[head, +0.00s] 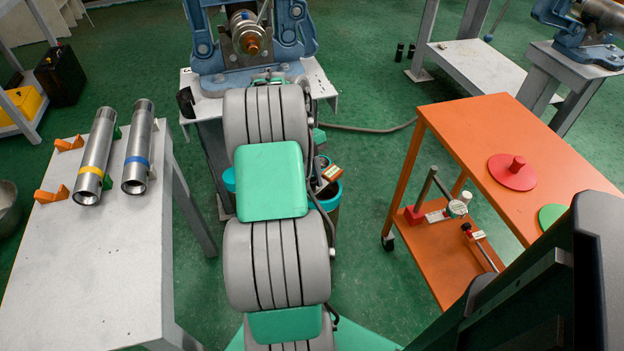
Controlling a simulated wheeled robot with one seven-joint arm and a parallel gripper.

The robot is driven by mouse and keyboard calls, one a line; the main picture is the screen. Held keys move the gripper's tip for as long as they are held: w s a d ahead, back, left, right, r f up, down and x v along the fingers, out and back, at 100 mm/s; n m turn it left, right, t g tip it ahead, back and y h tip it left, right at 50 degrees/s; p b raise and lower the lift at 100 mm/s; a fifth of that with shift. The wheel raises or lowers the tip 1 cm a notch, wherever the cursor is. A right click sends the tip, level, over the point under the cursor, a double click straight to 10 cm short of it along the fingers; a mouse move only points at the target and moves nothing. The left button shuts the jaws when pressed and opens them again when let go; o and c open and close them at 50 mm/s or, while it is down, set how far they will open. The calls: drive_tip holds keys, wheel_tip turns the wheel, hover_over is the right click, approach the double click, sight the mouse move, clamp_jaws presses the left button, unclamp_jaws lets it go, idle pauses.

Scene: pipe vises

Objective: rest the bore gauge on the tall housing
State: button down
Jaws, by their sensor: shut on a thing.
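My arm reaches up the middle of the head view toward a blue vise, and its links cover its far end. My gripper is hidden behind them, so its jaws and anything in them do not show. A dial gauge (457,208) lies on the lower shelf of the orange cart, beside a red-based post. Another slim gauge-like tool (483,246) with a red-and-white end lies nearer; I cannot tell which is the bore gauge. Two metal tubes lie on the left table, one with a yellow band (94,160), one with a blue band (139,150). I cannot tell which thing is the tall housing.
The blue vise (287,40) holds a round metal part (245,24) with a copper-coloured centre. The orange cart (455,122) carries a red knobbed disc (512,171) and a green disc. The grey table (75,285) is bare in front. Teal buckets stand beside my arm.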

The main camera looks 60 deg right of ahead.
drive_tip(key=shift+f+b, duration=0.35)
drive_tip(key=shift+b, duration=0.1)
idle(0.4)
drive_tip(key=c, duration=1.1)
unclamp_jaws()
drive_tip(key=shift+c, duration=0.2)
drive_tip(key=shift+r+p, duration=2.65)
drive_tip(key=shift+r, duration=0.85)
